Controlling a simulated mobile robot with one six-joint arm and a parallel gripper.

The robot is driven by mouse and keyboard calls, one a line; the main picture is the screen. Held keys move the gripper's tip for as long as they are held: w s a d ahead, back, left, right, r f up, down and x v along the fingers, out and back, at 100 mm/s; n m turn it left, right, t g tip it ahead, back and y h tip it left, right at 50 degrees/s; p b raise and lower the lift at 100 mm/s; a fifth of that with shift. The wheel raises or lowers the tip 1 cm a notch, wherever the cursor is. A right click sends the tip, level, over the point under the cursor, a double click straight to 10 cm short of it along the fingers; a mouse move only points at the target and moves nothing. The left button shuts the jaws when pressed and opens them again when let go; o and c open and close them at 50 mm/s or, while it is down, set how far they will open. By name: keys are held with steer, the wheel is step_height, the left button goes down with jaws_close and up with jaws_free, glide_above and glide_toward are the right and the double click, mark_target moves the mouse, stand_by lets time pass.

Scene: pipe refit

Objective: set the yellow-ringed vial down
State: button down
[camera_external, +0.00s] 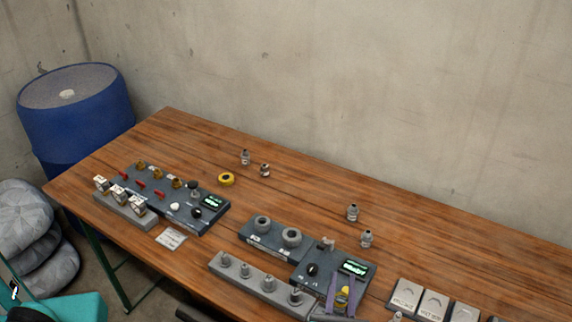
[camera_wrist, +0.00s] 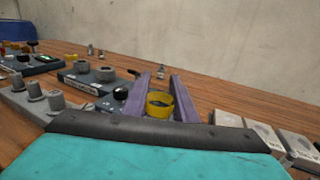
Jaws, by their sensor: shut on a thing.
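My gripper (camera_external: 342,288) has purple fingers and is at the front of the bench, by the right-hand dark panel. It is shut on the yellow-ringed vial (camera_external: 343,298). In the wrist view the vial's yellow ring (camera_wrist: 160,104) shows between the two fingers, with a dark centre. The vial's lower part is hidden, and I cannot tell whether it touches anything below. The dark panel (camera_external: 305,272) with a lit display (camera_external: 355,268) stands just behind and left of my gripper.
A grey block with several pegs (camera_external: 245,279) lies left of my gripper. Grey labelled plates (camera_external: 434,303) lie to the right. Small grey vials (camera_external: 352,212) (camera_external: 366,238) stand behind. A yellow ring-shaped item (camera_external: 226,179) lies farther back. The rear right wooden tabletop (camera_external: 460,250) is clear.

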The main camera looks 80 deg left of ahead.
steer(key=a+r+n+g+y, duration=0.1)
steer(key=a+r+n+g, duration=0.15)
steer(key=a, duration=0.95)
steer(key=a+r+n+g+b, duration=0.1)
steer(key=a+r+g, duration=0.25)
steer(key=a, duration=0.95)
steer(key=a+r+n+g+y, duration=0.1)
steer(key=a+r+n+g, duration=0.2)
steer(key=a, duration=0.9)
steer(key=s+a+f+n+g+h, duration=0.1)
steer(key=s+a+n+g+h, duration=0.2)
steer(key=s+a, duration=1.2)
steer(key=s+a+f+n+g+h, duration=0.2)
steer(key=s+a+n+g+h, duration=0.2)
steer(key=s+a+g, duration=0.5)
steer(key=s+a+n+p, duration=0.1)
steer(key=s+a, duration=0.5)
steer(key=shift+s+a+f, duration=0.25)
steer(key=shift+s+a, duration=0.15)
steer(key=shift+n, duration=0.25)
step_height(320, 180, down, 6)
steer(key=shift+f+p, duration=0.15)
steer(key=shift+p, duration=0.3)
